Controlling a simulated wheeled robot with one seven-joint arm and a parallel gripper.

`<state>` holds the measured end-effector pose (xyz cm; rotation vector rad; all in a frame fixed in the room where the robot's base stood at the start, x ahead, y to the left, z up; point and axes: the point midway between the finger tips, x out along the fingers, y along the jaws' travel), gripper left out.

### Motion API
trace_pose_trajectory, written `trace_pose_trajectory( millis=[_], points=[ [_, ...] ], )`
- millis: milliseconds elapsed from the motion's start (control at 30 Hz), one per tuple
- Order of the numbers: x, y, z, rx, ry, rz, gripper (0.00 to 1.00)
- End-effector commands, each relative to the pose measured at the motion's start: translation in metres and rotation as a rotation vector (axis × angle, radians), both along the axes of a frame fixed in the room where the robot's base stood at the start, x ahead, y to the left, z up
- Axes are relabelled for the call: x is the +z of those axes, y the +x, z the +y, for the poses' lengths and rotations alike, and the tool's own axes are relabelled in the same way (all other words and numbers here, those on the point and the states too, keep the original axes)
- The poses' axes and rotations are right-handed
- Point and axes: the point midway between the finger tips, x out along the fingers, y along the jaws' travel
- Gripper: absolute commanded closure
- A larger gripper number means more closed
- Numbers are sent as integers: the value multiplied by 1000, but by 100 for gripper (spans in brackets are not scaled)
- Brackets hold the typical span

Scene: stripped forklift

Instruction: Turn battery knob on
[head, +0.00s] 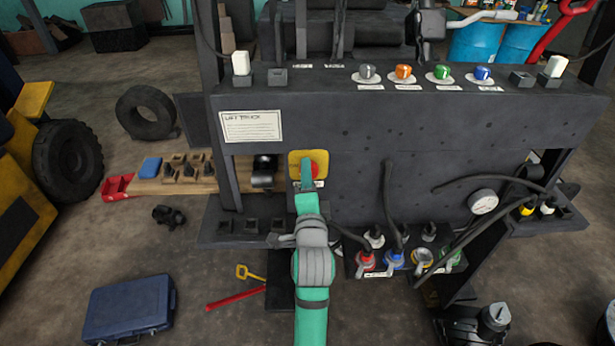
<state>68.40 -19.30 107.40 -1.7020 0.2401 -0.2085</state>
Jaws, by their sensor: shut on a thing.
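The battery knob (314,170) is a red knob on a square yellow plate (296,157), on the front of the dark grey forklift panel (420,135). My gripper (307,180) reaches up from below and is at the knob, shut on it. My teal and grey arm comes from the bottom edge of the head view. The gripper hides the left and lower part of the knob, so I cannot tell its turn angle. A small label shows partly below the plate.
Grey, orange, green and blue knobs (442,72) line the panel's top ledge. A low shelf with coloured connectors (394,258) and hoses is right of my arm. A pressure gauge (483,202) sits farther right. A blue case (130,307) and a tyre (147,112) are on the floor left.

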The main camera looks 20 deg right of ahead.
Motion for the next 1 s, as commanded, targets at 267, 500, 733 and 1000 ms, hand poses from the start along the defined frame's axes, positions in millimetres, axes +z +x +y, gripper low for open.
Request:
trace_pose_trajectory(
  millis=[267, 500, 733, 1000],
  points=[
    [-2, -1, -1, -2, 4, 3, 82],
    [-1, -1, 0, 0, 3, 2, 41],
    [-1, -1, 0, 1, 3, 1, 41],
    [-1, -29, 8, 1, 2, 2, 41]
  ],
)
